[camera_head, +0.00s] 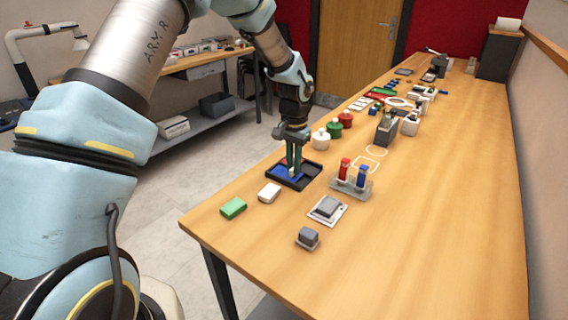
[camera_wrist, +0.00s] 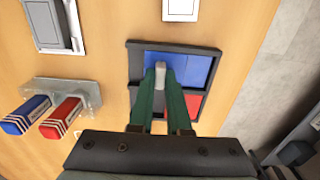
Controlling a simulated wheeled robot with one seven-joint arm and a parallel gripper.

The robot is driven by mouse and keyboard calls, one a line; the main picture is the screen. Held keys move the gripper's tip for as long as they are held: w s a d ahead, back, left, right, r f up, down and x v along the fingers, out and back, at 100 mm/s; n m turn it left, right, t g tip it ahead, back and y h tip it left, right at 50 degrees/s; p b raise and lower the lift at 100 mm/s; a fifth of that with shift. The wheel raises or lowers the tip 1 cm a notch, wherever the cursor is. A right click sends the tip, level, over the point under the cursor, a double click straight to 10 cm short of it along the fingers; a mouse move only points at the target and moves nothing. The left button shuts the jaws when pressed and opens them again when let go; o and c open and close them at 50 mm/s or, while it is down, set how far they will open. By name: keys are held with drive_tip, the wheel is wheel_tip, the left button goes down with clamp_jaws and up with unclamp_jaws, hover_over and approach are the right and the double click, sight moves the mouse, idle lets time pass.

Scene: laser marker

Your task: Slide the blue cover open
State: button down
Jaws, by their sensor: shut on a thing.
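The blue cover (camera_head: 285,174) lies in a black frame (camera_head: 312,181) on the table, with a small light knob on it. In the wrist view the blue cover (camera_wrist: 193,67) fills the upper part of the black frame (camera_wrist: 134,62), and a red area (camera_wrist: 194,104) shows below it on the right. My gripper (camera_head: 293,170) points down over the frame. Its green fingers are shut on the knob (camera_wrist: 165,75) of the blue cover.
A holder with a red marker (camera_head: 344,169) and a blue marker (camera_head: 362,176) stands just right of the frame. A white block (camera_head: 269,192) and a green block (camera_head: 233,208) lie in front. Several jars and parts stand farther back. The front right table surface is clear.

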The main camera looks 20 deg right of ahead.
drive_tip(key=shift+s+d, duration=0.35)
drive_tip(key=shift+s, duration=0.2)
drive_tip(key=shift+s+d, duration=0.3)
drive_tip(key=shift+s, duration=0.25)
drive_tip(key=c, duration=0.9)
unclamp_jaws()
drive_tip(key=shift+o, duration=0.2)
wheel_tip(320, 180, up, 11)
drive_tip(key=b, duration=0.3)
